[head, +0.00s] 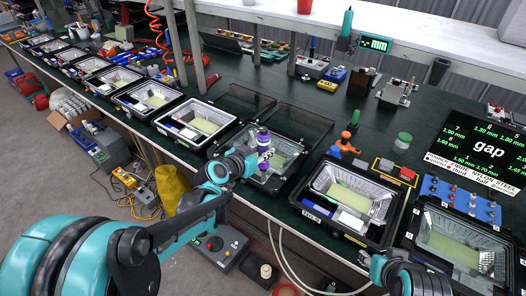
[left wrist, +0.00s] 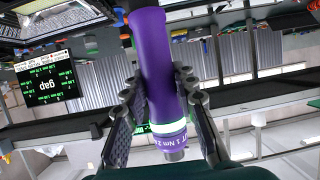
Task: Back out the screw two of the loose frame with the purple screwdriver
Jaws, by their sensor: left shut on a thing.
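The purple screwdriver (head: 263,138) is upright in my left gripper (head: 248,164), over the open floodlight housing (head: 290,182) in the middle of the bench row. The left wrist view shows its purple handle (left wrist: 152,65) between the two dark fingers of my left gripper (left wrist: 164,105), which is shut on it. A pale ring and white lettering show near one end of the handle. The dark frame (head: 298,122) stands at the back of that housing. The screwdriver's tip and the screws are too small or hidden to tell.
More housings line the bench on both sides, one close to the right (head: 318,215). Behind stand an orange tool (head: 346,142), small coloured boxes (head: 386,166), a blue block (head: 462,202) and the black "gap" board (head: 488,150).

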